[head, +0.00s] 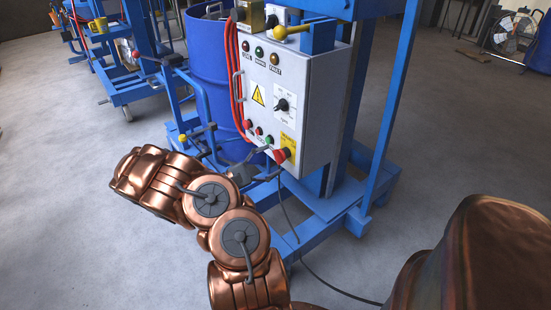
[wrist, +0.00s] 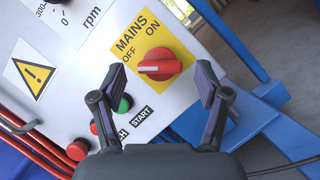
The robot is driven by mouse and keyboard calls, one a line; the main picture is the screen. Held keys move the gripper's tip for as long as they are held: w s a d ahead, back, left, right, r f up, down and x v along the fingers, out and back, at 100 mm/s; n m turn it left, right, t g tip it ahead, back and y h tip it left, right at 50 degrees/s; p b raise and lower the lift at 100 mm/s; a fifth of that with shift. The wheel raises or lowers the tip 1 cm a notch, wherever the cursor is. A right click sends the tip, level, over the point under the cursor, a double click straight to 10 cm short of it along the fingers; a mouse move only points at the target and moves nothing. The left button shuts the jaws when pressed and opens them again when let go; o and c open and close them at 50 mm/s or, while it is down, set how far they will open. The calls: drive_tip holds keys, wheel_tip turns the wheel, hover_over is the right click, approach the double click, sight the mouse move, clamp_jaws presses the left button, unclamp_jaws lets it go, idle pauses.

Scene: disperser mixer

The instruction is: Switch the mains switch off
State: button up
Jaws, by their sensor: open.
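The mains switch is a red rotary knob on a yellow plate marked MAINS, OFF and ON. In the wrist view the red knob (wrist: 160,66) lies just beyond and between my fingertips, and its pale pointer line runs roughly across the picture. In the head view the red knob (head: 281,155) is at the lower right of the grey control box (head: 312,110). My gripper (wrist: 162,82) is open and faces the knob; I see no contact. In the head view my gripper (head: 262,160) is beside the box's lower edge.
Red and green push buttons (wrist: 124,103) sit left of the switch, close to my left finger. A dial (head: 282,104) and lamps are higher on the box. Red cables (head: 233,75) hang at its left. A blue frame (head: 388,110) stands behind; a blue drum (head: 207,60) is at left.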

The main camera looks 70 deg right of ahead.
drive_tip(key=v, duration=0.9)
drive_tip(key=shift+w+a, duration=0.2)
drive_tip(key=shift+f, duration=0.1)
drive_tip(key=s+a+r+m+t+y+p, duration=0.1)
drive_tip(key=s+a+r+m+y+p, duration=0.2)
drive_tip(key=r, duration=0.5)
drive_tip(key=s+a+r+y+p, duration=0.2)
drive_tip(key=a+r+p, duration=0.35)
drive_tip(key=r, duration=0.35)
drive_tip(key=s+a+r+m+t+y+p, duration=0.1)
drive_tip(key=s+a+r+m+y+p, duration=0.15)
drive_tip(key=r+p, duration=0.4)
drive_tip(key=s+a+r+n+t+y+p, duration=0.1)
drive_tip(key=a+r+p, duration=0.4)
drive_tip(key=a, duration=0.5)
drive_tip(key=s+a+r+n+t+y+p, duration=0.1)
drive_tip(key=a+r+n+t+y+p, duration=0.2)
drive_tip(key=a, duration=0.7)
drive_tip(key=s+a+r+n+t+y+p, duration=0.1)
drive_tip(key=a+r+n+t+y+p, duration=0.1)
drive_tip(key=a+r+t+p, duration=0.5)
wheel_tip(320, 180, up, 3)
drive_tip(key=a+y, duration=0.1)
drive_tip(key=a, duration=0.2)
drive_tip(key=shift+s+p, duration=0.3)
drive_tip(key=shift+s, duration=0.05)
drive_tip(key=shift+f, duration=0.1)
drive_tip(key=shift+c, duration=0.4)
